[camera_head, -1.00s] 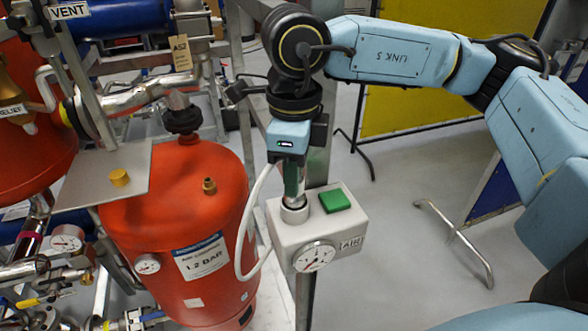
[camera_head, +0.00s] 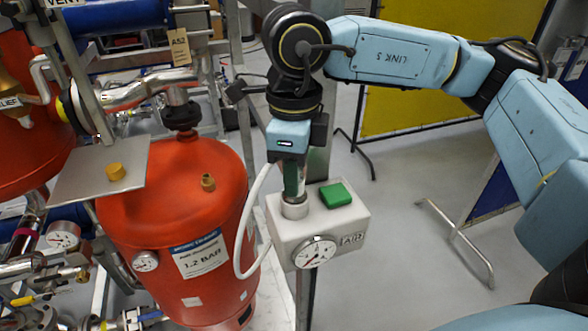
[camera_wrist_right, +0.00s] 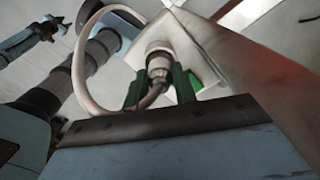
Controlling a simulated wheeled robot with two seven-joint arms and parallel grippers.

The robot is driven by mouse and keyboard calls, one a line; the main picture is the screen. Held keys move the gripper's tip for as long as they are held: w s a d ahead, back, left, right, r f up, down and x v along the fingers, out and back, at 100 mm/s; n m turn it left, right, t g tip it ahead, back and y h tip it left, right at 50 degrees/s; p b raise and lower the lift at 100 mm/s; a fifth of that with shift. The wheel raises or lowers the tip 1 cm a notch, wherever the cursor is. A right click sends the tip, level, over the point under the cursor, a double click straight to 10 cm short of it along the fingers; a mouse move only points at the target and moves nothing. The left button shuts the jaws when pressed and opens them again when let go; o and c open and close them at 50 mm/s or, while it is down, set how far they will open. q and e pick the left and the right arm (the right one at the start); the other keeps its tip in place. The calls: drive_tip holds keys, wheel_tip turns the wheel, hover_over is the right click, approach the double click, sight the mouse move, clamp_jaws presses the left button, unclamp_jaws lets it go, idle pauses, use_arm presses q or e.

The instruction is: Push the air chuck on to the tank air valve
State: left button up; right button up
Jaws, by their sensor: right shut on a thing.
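My right gripper (camera_head: 294,182) points down at the top of the white AIR box. Its green fingers are shut on the air chuck (camera_wrist_right: 158,66), a metal piece seen between them in the right wrist view. The chuck sits at the round metal socket (camera_head: 295,207) on the box; whether it is clear of the socket I cannot tell. A white hose (camera_head: 240,240) loops from beside the gripper down to the box. The tank air valve, a small brass fitting (camera_head: 208,182), stands on top of the red tank (camera_head: 150,215), left of my gripper. My left gripper is not in view.
The white AIR box (camera_head: 290,240) carries a green block (camera_head: 336,195) and a dial gauge (camera_head: 315,252). Pipes crowd the back left. An upright post stands behind my gripper.

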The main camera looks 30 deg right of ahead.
drive_tip(key=shift+f+b, duration=0.3)
drive_tip(key=shift+f, duration=0.05)
drive_tip(key=o, duration=1.2)
drive_tip(key=shift+c, duration=0.2)
drive_tip(key=shift+r, duration=0.15)
drive_tip(key=shift+r+p, duration=2.15)
drive_tip(key=shift+r, duration=1.5)
